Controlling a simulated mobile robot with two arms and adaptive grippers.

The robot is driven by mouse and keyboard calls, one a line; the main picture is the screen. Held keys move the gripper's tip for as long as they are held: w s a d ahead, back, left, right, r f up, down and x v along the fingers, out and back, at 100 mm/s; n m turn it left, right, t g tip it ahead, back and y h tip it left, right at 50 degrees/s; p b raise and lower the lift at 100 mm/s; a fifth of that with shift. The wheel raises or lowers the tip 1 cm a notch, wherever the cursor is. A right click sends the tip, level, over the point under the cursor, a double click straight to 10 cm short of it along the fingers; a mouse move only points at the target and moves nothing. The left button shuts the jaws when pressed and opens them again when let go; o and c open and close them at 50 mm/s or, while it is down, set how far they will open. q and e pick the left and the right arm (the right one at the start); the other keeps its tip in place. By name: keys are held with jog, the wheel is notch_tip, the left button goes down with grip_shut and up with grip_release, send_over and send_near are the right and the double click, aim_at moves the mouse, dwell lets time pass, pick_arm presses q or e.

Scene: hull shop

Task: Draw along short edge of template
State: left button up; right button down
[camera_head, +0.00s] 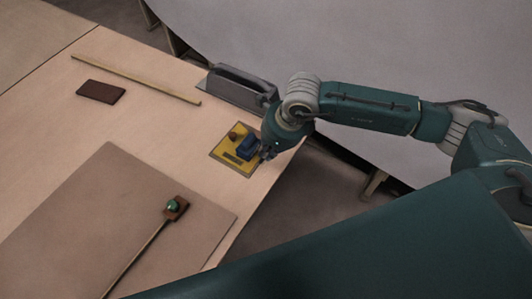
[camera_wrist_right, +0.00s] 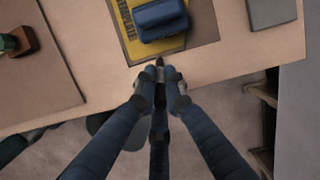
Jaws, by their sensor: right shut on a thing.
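The template is a yellow plate (camera_head: 221,150) near the table's right edge, with dark lettering in the right wrist view (camera_wrist_right: 172,48). My right gripper (camera_head: 266,154) is at the plate's edge nearest the table edge. In the right wrist view the gripper (camera_wrist_right: 160,78) is shut on a small dark pointed tool (camera_wrist_right: 159,64), mostly hidden by the fingers. Its tip is close to the plate's short edge; I cannot tell whether it touches. My left gripper is not in view.
A brown board (camera_head: 100,215) covers the near table, with a green-knobbed stick (camera_head: 150,240) on it. A long wooden strip (camera_head: 135,78), a dark red block (camera_head: 100,92) and a grey handled tool (camera_head: 225,88) lie farther back.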

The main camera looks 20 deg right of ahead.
jog(key=shift+w+d, duration=0.15)
jog(key=shift+d, duration=0.1)
jog(key=shift+w+d+b, duration=0.25)
jog(key=shift+d+b, duration=0.05)
jog(key=shift+b, duration=0.2)
jog(key=shift+w+d+b, duration=0.35)
jog(key=shift+d+b, duration=0.05)
jog(key=shift+d, duration=0.1)
jog(key=shift+w, duration=0.1)
jog(key=shift+w+d+b, duration=0.2)
jog(key=shift+d+b, duration=0.1)
jog(key=shift+w+d+b, duration=0.2)
jog(key=shift+d+b, duration=0.05)
jog(key=shift+b, duration=0.15)
